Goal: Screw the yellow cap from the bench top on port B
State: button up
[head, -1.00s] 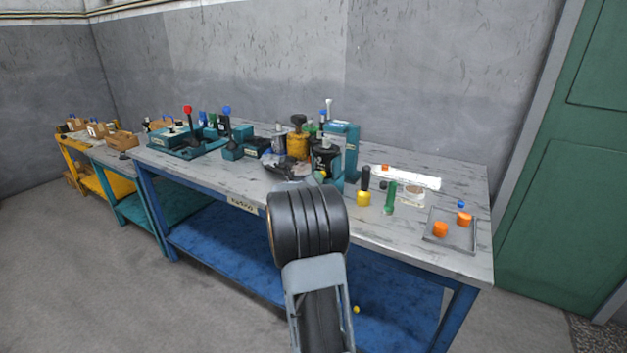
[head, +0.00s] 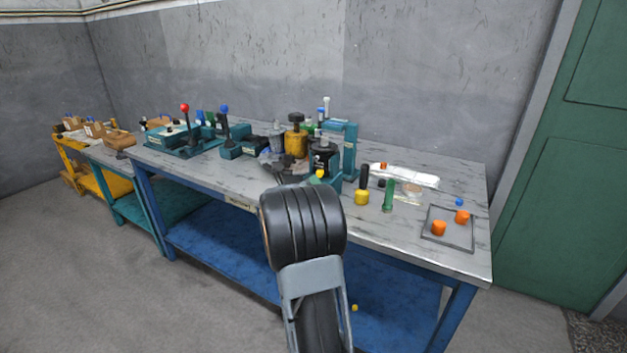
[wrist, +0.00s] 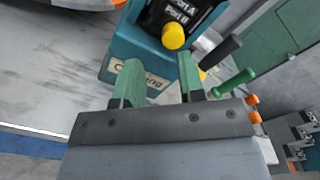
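A yellow cap (wrist: 173,37) sits at the dark plate lettered Port A and Port B (wrist: 180,14) in the wrist view, beside the Port B lettering. In the head view a yellow spot (head: 320,174) shows on the front of the black and teal motor unit (head: 325,158). My gripper (wrist: 160,72) has its two green fingers apart, with nothing between them. The cap lies just beyond the fingertips, nearer the right finger. I cannot tell how far the cap is seated. Another small yellow piece (head: 354,308) shows low by the blue shelf.
A yellow-and-black tool (head: 362,194) and a green-handled tool (head: 388,195) stand right of the motor unit. A tray (head: 436,209) with orange caps lies at the right. Teal units with levers (head: 180,137) fill the left of the bench.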

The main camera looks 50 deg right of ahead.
jog(key=shift+s+a+r, duration=0.25)
jog(key=shift+s+a, duration=0.05)
jog(key=shift+a, duration=0.1)
jog(key=o, duration=0.6)
jog(key=shift+c, duration=0.2)
jog(key=shift+a, duration=0.1)
jog(key=shift+p+v, duration=0.4)
jog(key=shift+v, duration=2.55)
